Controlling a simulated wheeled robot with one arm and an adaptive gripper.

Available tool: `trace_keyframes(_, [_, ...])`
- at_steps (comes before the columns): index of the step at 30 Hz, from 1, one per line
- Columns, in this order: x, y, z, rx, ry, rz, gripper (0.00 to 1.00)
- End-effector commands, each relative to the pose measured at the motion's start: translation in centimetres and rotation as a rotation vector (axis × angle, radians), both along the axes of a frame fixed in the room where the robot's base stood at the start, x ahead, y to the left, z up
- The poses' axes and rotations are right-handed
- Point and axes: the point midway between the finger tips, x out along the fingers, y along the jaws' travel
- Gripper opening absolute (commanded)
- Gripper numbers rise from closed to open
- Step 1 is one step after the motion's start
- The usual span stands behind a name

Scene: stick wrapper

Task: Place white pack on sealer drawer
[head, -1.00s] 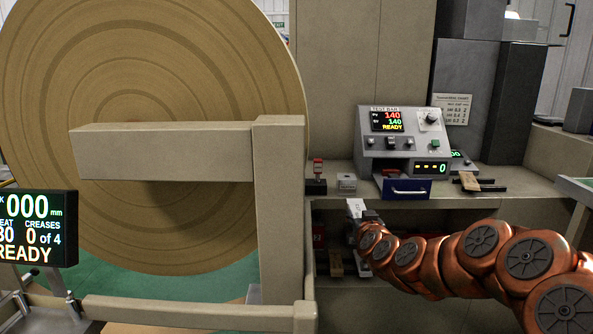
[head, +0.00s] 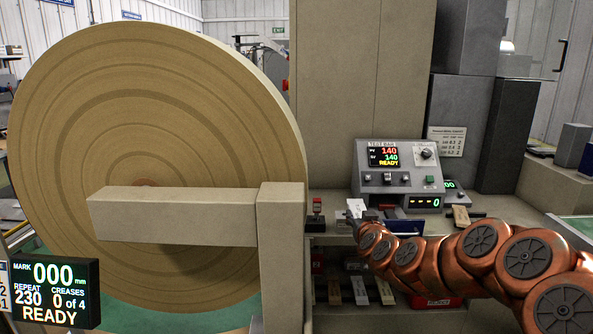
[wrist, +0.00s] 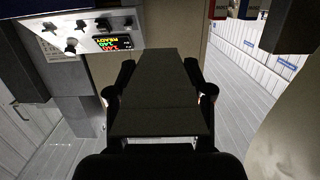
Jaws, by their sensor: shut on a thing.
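My gripper (head: 357,210) is at the end of the orange arm, in front of the bench and left of the sealer (head: 398,178). In the wrist view my gripper (wrist: 160,95) is shut on a flat slab, the white pack (wrist: 160,80), which looks dark in shadow there. Its sides lie between the two fingers. In the head view the pack is small and hard to tell from the fingertips. The blue sealer drawer (head: 405,227) sits below the sealer's panel, to the right of my gripper. My arm hides part of its front.
A large brown roll (head: 150,130) with a beige arm bracket (head: 175,214) fills the left side. A small red-topped device (head: 317,212) stands on the bench left of my gripper. A tan block (head: 461,216) lies right of the drawer. A lower shelf holds several items.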

Motion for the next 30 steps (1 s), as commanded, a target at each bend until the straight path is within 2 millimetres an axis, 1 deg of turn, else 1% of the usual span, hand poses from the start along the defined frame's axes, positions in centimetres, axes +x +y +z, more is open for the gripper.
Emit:
trace_keyframes(1, [0.0,0.0,2.0,0.000,0.000,0.000,0.28])
trace_keyframes(3, [0.0,0.0,3.2,0.000,0.000,0.000,0.28])
trace_keyframes(9, [0.0,0.0,6.4,0.000,0.000,0.000,0.28])
trace_keyframes(12, [0.0,0.0,7.5,0.000,0.000,0.000,0.28])
trace_keyframes(17, [0.0,0.0,8.4,0.000,0.000,0.000,0.28])
trace_keyframes(22, [-0.6,0.5,8.5,0.000,0.000,-0.013,0.28])
trace_keyframes(26, [-2.3,1.4,8.2,-0.001,0.001,-0.056,0.28])
trace_keyframes(30, [-5.0,1.7,7.5,-0.001,0.003,-0.132,0.28])
